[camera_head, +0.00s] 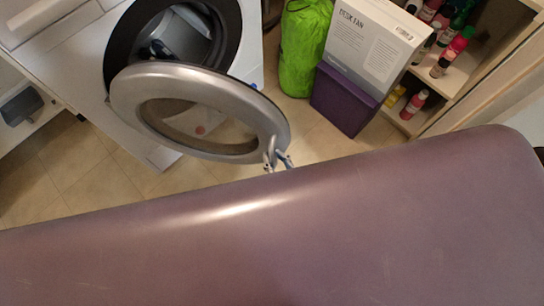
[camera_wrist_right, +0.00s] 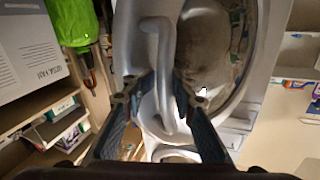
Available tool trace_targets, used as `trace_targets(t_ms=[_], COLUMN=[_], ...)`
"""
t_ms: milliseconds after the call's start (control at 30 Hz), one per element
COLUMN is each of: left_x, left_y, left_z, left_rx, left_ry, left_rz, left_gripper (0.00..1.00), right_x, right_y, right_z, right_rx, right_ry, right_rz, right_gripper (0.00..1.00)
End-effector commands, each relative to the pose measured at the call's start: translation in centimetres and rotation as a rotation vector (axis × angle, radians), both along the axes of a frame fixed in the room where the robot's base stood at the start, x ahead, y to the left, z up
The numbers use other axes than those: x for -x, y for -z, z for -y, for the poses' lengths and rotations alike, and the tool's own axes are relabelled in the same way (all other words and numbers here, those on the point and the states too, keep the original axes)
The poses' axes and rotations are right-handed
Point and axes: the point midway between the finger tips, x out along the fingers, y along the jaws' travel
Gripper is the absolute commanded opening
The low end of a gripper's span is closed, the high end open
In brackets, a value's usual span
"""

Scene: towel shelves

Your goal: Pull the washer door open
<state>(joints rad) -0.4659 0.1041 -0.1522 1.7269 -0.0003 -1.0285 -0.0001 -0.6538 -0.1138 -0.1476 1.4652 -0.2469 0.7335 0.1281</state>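The washer (camera_head: 236,55) stands at the upper left in the head view, with its dark round opening exposed. Its round grey door (camera_head: 125,95) is swung wide open, away from the opening. My right gripper (camera_head: 277,158) is at the door's right edge, with only its fingertips showing there. In the right wrist view, the door's curved grey handle (camera_wrist_right: 158,60) runs down between the two fingers of my right gripper (camera_wrist_right: 157,88). The fingers are apart, with gaps beside the handle; I cannot tell whether either touches it. My left gripper is not in view.
A green bag (camera_head: 304,45), a white fan box (camera_head: 368,48) and a purple box (camera_head: 343,100) stand right of the washer. Shelves with several bottles (camera_head: 447,58) are at the upper right. Tiled floor (camera_head: 95,175) is clear at the left.

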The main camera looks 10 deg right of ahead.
Motion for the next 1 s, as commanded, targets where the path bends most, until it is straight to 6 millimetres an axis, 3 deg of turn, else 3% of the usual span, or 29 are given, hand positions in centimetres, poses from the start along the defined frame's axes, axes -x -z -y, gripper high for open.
trace_targets(t_ms=[100, 467, 1000], left_x=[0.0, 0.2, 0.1], left_y=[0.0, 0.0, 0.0], left_z=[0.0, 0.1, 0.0], left_rx=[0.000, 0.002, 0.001], left_ry=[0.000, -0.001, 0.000], left_rz=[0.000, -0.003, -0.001], left_gripper=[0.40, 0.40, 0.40], right_x=[0.0, 0.5, 10.3], right_y=[0.0, 0.1, 0.1], right_z=[0.2, 0.0, 2.4], right_rx=[0.001, 0.002, 0.003], right_ry=[0.003, 0.000, 0.001], right_rz=[0.000, -0.003, -0.004], right_gripper=[0.31, 0.31, 0.31])
